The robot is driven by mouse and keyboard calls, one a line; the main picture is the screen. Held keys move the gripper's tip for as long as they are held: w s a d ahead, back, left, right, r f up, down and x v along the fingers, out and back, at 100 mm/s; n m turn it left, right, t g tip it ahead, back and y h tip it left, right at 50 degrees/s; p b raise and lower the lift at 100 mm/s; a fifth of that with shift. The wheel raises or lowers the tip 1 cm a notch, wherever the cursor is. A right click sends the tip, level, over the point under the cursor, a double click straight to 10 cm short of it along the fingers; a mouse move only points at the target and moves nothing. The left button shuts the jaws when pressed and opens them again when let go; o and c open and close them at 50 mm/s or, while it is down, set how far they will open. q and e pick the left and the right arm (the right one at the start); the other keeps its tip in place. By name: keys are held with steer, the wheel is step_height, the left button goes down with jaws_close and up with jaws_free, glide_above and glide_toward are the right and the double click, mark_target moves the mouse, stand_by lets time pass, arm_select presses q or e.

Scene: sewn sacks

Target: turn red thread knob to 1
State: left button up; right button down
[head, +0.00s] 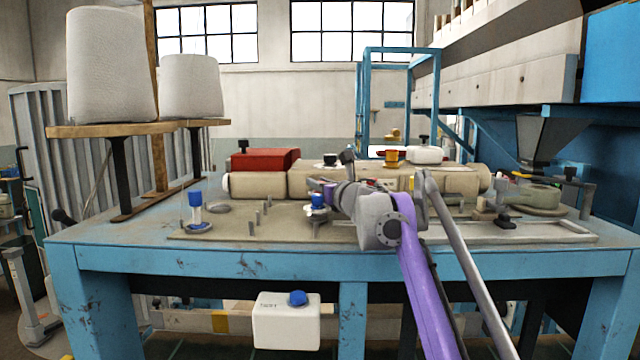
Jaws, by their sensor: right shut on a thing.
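My right gripper (322,187) reaches in from the lower right to the middle of the blue workbench. It is shut at a blue-topped knob (318,201) on a round base, and its fingers partly hide the knob. A second blue-topped knob (195,203) stands upright on a round base at the left of the bench plate, clear of the gripper. I make out no red knob. Any number or mark by the knobs is too small to read. My left gripper is not in view.
A beige sewing machine (345,178) with a red cover (265,160) lies behind the knobs. Short metal pins stand between the knobs. Two white thread cones (110,65) (191,86) stand on a raised shelf at left. A white box (286,322) hangs below the bench's front edge.

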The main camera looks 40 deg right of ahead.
steer(key=c, duration=0.6)
jaws_free()
steer(key=shift+c, duration=0.2)
steer(key=shift+s, duration=0.1)
steer(key=shift+s+a, duration=0.1)
steer(key=shift+s, duration=0.2)
steer(key=b+v, duration=0.1)
steer(key=v, duration=0.8)
steer(key=shift+b, duration=0.4)
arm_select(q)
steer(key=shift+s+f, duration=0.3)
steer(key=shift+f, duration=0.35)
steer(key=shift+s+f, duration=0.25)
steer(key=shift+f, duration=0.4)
arm_select(e)
steer(key=shift+s+a, duration=0.15)
steer(key=shift+s, duration=0.35)
